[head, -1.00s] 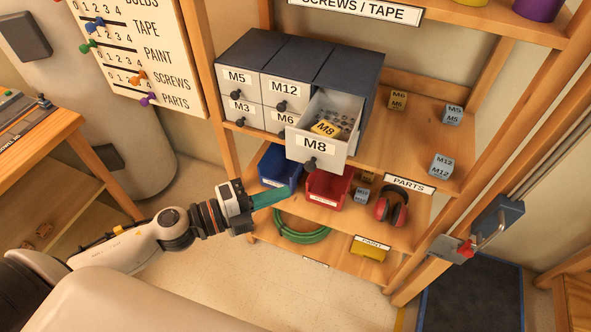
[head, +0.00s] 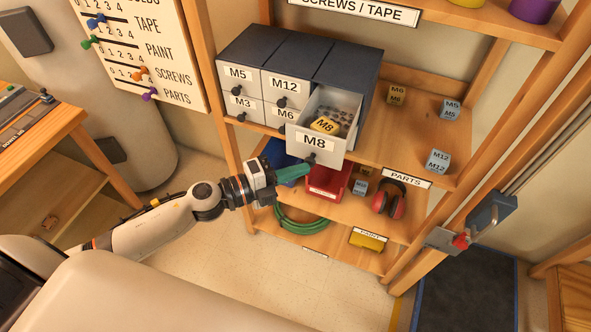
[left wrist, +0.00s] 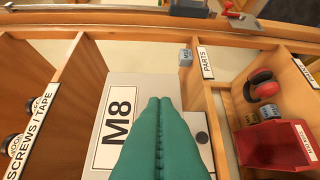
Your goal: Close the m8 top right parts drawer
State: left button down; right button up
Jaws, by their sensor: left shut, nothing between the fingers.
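The M8 drawer (head: 341,150) is pulled out of the right column of the dark blue parts cabinet (head: 352,66). My right gripper is out of view.
The M5, M12, M3 and M6 drawers are shut. Below the cabinet are a blue bin (head: 272,153), a red bin (head: 322,186), earmuffs (head: 390,200) and a green hose coil (head: 300,224). Lettered blocks stand on the shelf to the right. A wooden post (head: 231,130) rises left of the cabinet.

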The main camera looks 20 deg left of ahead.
aim_at(319, 122)
pick_arm(q)
jog(key=w, duration=1.5)
jog(key=shift+d, duration=0.25)
jog(key=shift+w, duration=0.25)
jog(key=shift+r, duration=0.15)
jog(key=shift+a+r, duration=0.1)
jog(key=shift+a, duration=0.05)
